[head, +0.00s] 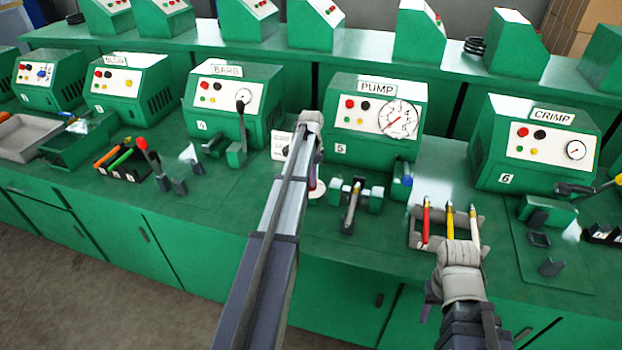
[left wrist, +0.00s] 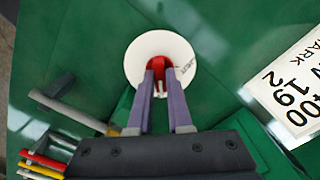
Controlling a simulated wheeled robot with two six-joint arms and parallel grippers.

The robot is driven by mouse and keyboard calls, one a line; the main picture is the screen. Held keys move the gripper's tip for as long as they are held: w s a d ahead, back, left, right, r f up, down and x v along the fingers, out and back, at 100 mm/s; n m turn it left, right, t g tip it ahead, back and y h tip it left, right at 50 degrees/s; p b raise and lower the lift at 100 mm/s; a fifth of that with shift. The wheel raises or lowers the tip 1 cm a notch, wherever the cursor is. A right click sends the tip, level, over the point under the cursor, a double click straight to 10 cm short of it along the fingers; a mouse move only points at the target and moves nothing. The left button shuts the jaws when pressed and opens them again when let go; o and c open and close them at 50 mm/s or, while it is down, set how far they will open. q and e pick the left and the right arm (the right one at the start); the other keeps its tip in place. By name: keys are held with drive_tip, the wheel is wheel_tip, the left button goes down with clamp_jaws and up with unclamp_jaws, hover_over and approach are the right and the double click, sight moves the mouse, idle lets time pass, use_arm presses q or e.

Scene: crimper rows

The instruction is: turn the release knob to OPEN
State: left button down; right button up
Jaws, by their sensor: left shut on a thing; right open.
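The release knob (left wrist: 159,64) is red and sits on a round white dial plate (left wrist: 178,48) in the left wrist view. Small dark lettering is on the plate's right side, too small to read surely. My left gripper (left wrist: 160,76) is shut on the knob, one purple finger on each side; the fingers hide part of it. In the head view the plate (head: 317,194) shows just right of my left forearm, with the left gripper (head: 313,178) over it. My right gripper (head: 432,300) is open at the bottom right, in front of the pen tray; its fingers are mostly hidden.
The PUMP machine (head: 375,120) with its gauge stands behind. A small clamp fixture (head: 351,203) is right of the dial. A tray (head: 414,238) holds red, yellow and white pens. A white label card (left wrist: 296,95) lies beside the dial. Machines line the bench.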

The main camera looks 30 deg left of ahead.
use_arm(q)
drive_tip(key=c, duration=0.8)
unclamp_jaws()
drive_tip(key=shift+c, duration=0.2)
wheel_tip(320, 180, up, 8)
drive_tip(key=p, duration=0.8)
drive_tip(key=shift+f, duration=0.1)
